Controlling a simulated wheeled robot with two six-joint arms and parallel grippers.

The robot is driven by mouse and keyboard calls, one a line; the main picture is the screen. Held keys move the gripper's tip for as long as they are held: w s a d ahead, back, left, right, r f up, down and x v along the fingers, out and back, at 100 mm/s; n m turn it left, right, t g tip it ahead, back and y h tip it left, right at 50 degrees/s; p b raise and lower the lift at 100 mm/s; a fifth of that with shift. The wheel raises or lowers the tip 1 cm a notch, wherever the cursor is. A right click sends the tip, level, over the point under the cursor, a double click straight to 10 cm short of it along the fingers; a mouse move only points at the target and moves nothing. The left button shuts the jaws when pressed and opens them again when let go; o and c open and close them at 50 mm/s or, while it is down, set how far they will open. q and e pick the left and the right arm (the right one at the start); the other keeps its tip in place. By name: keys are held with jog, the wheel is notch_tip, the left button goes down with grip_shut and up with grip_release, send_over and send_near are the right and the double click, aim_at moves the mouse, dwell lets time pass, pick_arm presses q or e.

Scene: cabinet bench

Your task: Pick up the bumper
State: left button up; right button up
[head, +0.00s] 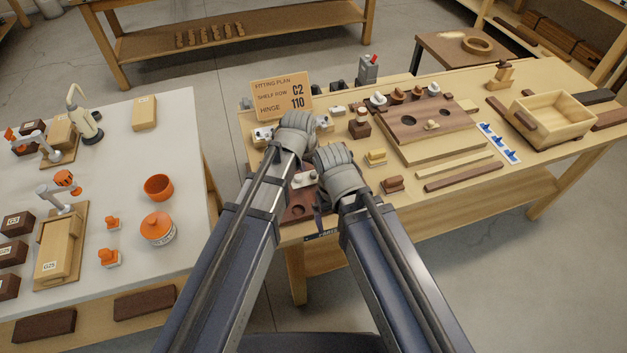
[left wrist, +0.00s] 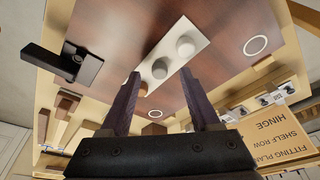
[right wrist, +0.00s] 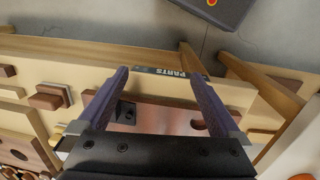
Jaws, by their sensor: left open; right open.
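A pale strip with several rounded grey knobs (left wrist: 185,47), which looks like the bumper piece, lies on a reddish-brown board (left wrist: 140,30) in the left wrist view. The strip also shows between my arms in the head view (head: 305,179). My left gripper (left wrist: 160,75) is open; its fingertips appear either side of the strip's knobs. Their height above the strip is hard to tell. My right gripper (right wrist: 156,74) is open and empty over the table's front edge, with the board (right wrist: 160,117) below.
A black bracket (left wrist: 75,62) stands on the board near the strip. The fitting plan sign (head: 282,100) stands behind my left wrist. A yellow block (head: 376,157) and a brown block (head: 393,185) sit right of my right wrist. A grey table (head: 120,180) stands at left.

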pick_arm(q)
jog(key=shift+b+x, duration=0.35)
jog(key=shift+x, duration=0.45)
jog(key=shift+c, duration=0.4)
grip_shut()
